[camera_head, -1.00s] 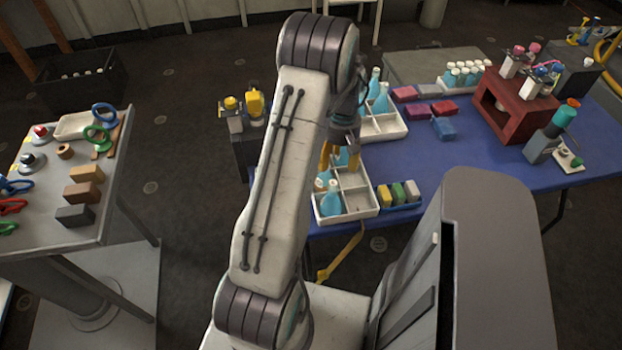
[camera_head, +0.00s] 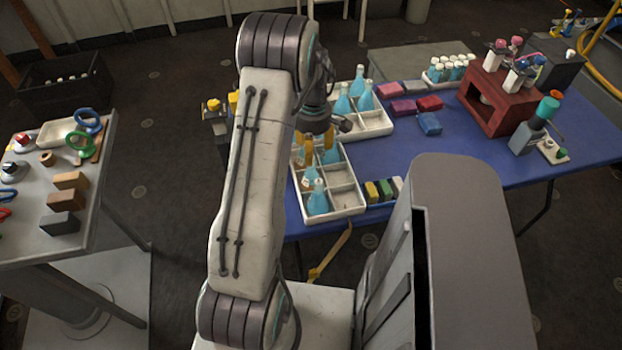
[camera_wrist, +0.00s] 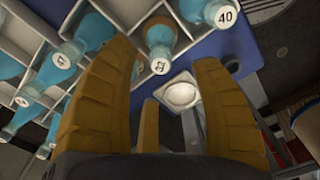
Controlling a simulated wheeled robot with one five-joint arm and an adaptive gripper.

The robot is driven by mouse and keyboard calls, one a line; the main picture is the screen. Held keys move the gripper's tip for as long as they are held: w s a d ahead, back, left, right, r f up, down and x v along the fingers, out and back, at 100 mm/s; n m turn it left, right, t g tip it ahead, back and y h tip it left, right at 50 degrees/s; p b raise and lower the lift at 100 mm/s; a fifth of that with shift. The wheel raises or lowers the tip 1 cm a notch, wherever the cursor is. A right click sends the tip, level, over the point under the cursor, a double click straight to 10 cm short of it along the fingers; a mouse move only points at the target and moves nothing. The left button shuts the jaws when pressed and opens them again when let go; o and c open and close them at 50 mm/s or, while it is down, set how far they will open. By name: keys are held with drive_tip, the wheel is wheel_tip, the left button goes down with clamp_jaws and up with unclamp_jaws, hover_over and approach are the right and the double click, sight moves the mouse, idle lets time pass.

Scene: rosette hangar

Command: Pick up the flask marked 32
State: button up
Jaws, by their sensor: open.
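My gripper (camera_head: 319,144) is open and empty, its yellow fingers above the near divided white tray (camera_head: 348,211), which holds several blue flasks. In the wrist view my gripper (camera_wrist: 162,56) has one flask (camera_wrist: 159,38) in the gap between its fingertips; its lid label is small and rotated, and I cannot read it surely. A flask marked 40 (camera_wrist: 208,12) is at the top right, outside the right finger. Another flask (camera_wrist: 85,35) with an unclear label is at the left, beside the left finger. I cannot tell for certain which flask is marked 32.
A second divided tray (camera_head: 378,127) with blue flasks stands behind, on the blue table (camera_head: 465,160). Coloured blocks (camera_head: 372,192) lie right of the near tray. A red rack (camera_head: 492,112) stands farther right. A grey side table (camera_head: 90,215) with tools is at the left.

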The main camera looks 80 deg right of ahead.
sight(311, 175)
drive_tip(key=shift+w+d+f+p, duration=0.1)
drive_tip(key=shift+f+p, duration=0.3)
drive_tip(key=shift+f, duration=1.4)
drive_tip(key=shift+w+f+p, duration=0.1)
drive_tip(key=shift+f+p, duration=0.25)
drive_tip(key=shift+f, duration=1.45)
drive_tip(key=c, duration=1.1)
drive_tip(key=shift+o, duration=0.2)
drive_tip(key=shift+r, duration=0.15)
